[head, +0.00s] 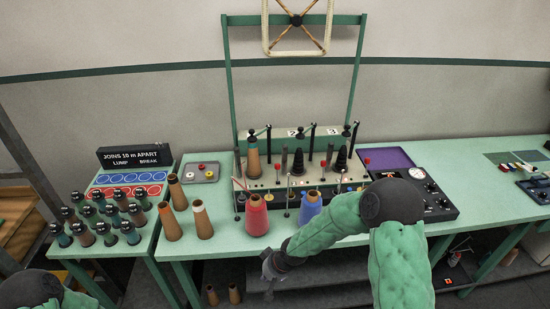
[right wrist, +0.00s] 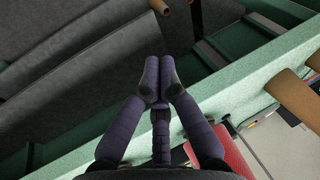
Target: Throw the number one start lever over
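The green winding machine (head: 258,190) stands on the bench with three positions in a row. Small plates show a 2 (head: 292,133) and a 3 (head: 332,130); no number one plate is readable at the left position, which bears a tan cone (head: 253,163). Red knobs on thin stems stand along the front, the leftmost red knob (head: 278,166) among them; which is the start lever is too small to tell. My right gripper (head: 270,266) is below the bench's front edge, apart from the machine. In the right wrist view its fingertips (right wrist: 159,77) are together and empty. My left gripper is out of view.
A red cone (head: 257,215) and a blue cone (head: 310,207) stand before the machine. Tan cones (head: 202,220) stand left, and several dark-topped bobbins (head: 103,232) farther left. A black control box (head: 425,190) is at right. The green bench edge (right wrist: 245,85) lies beside my right gripper.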

